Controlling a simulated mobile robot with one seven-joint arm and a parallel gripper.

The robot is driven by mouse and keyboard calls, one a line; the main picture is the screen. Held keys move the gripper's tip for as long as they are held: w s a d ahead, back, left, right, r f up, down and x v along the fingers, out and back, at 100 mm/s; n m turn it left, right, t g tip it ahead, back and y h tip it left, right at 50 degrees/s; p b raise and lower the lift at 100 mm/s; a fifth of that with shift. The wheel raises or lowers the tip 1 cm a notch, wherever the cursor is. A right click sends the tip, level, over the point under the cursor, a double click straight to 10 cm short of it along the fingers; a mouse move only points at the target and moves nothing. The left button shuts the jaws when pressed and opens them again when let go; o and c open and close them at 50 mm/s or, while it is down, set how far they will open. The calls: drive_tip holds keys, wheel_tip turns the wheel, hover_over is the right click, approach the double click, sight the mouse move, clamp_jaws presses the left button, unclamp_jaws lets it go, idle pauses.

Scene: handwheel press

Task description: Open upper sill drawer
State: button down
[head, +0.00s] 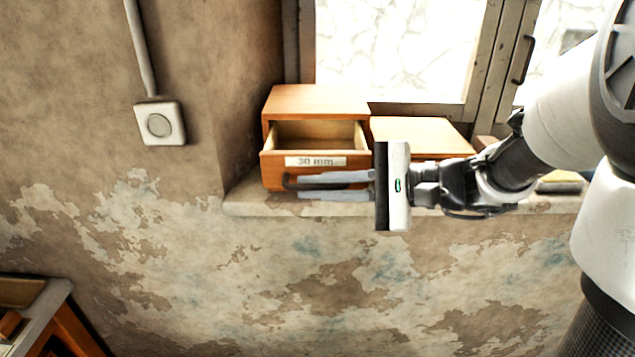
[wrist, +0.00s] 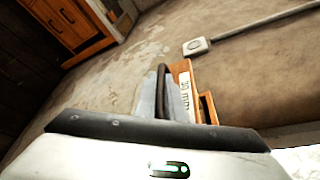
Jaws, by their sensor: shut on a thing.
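The upper sill drawer (head: 354,161) is wooden, with a white label reading "30 mm", in a small cabinet (head: 318,100) on the window sill. It stands partly open and its hollow inside shows from above. My gripper (head: 300,187) comes in from the right, its fingers shut on the dark bar handle (head: 288,182) at the drawer's front. In the wrist view the fingers lie along the handle (wrist: 161,85), beside the label (wrist: 185,90). Part of the handle is hidden by the fingers. The inside of the drawer looks empty where visible.
A lower wooden box (head: 425,133) stands right of the cabinet, partly behind my gripper. The stone sill (head: 245,200) runs below. A window (head: 400,50) is behind, and a wall switch (head: 160,124) is at left. Wooden furniture (head: 40,320) stands at lower left.

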idle(0.3)
drive_tip(key=c, duration=2.1)
unclamp_jaws()
drive_tip(key=v, duration=1.7)
drive_tip(key=shift+s+d+f+b, duration=0.1)
drive_tip(key=shift+d+b, duration=0.15)
drive_tip(key=shift+b, duration=0.1)
